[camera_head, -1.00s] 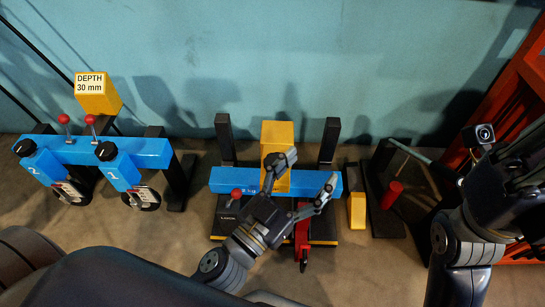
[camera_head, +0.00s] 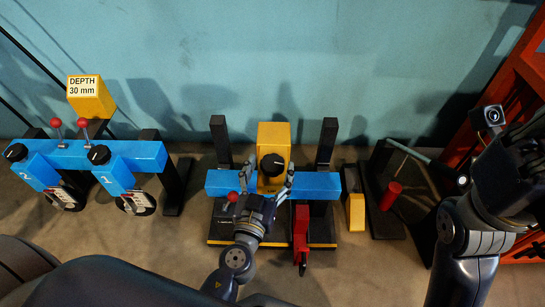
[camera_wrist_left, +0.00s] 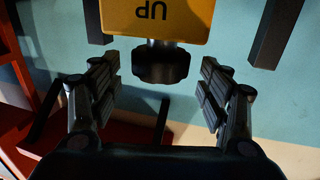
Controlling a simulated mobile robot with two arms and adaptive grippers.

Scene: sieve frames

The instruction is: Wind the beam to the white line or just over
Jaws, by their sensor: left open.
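The blue beam (camera_head: 318,186) lies across the middle stand, with a yellow block (camera_head: 275,138) behind it. A black knob (camera_head: 272,163) sits at the block's front. My left gripper (camera_head: 270,178) is open just in front of the knob. In the left wrist view the dark knob (camera_wrist_left: 160,63) is between the open fingers (camera_wrist_left: 160,88), with a gap on each side. The yellow face (camera_wrist_left: 180,18) there reads "UP", upside down. I cannot make out the white line. My right gripper (camera_head: 525,165) is dark at the right edge; its jaws are unclear.
A red ball knob (camera_head: 233,196) is close to my left gripper, and a red lever (camera_head: 301,235) stands in front of the beam. Black posts (camera_head: 326,140) flank the block. A second blue beam (camera_head: 145,153) with two numbered units is at left. A red cylinder (camera_head: 391,195) stands at right.

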